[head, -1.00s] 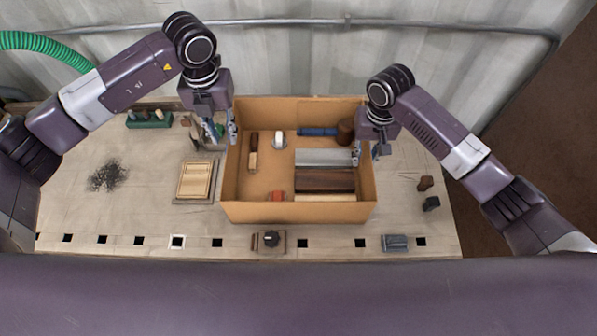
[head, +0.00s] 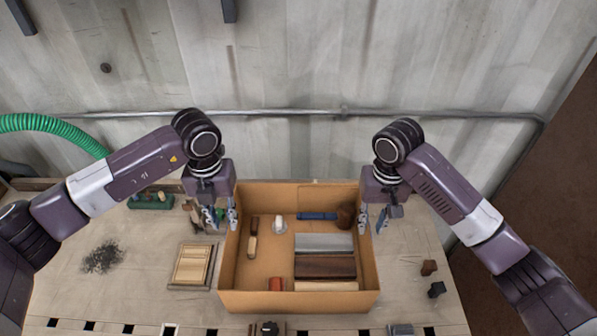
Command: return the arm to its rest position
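My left gripper (head: 221,217) hangs fingers-down at the left rim of the cardboard box, its two fingers apart with nothing between them. My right gripper (head: 372,221) hangs fingers-down at the box's right rim, its fingers also apart and empty. Both arms are bent, coming in from the two sides. The cardboard box (head: 298,301) stands open on the workbench between the grippers. Whether either gripper touches the rim I cannot tell.
The box holds a blue roll (head: 317,216), a white round item (head: 279,223), a red block (head: 275,284) and several boards (head: 324,266). A wooden panel (head: 191,264) and dark shavings (head: 102,257) lie left on the bench (head: 140,284). A corrugated wall (head: 290,60) rises behind.

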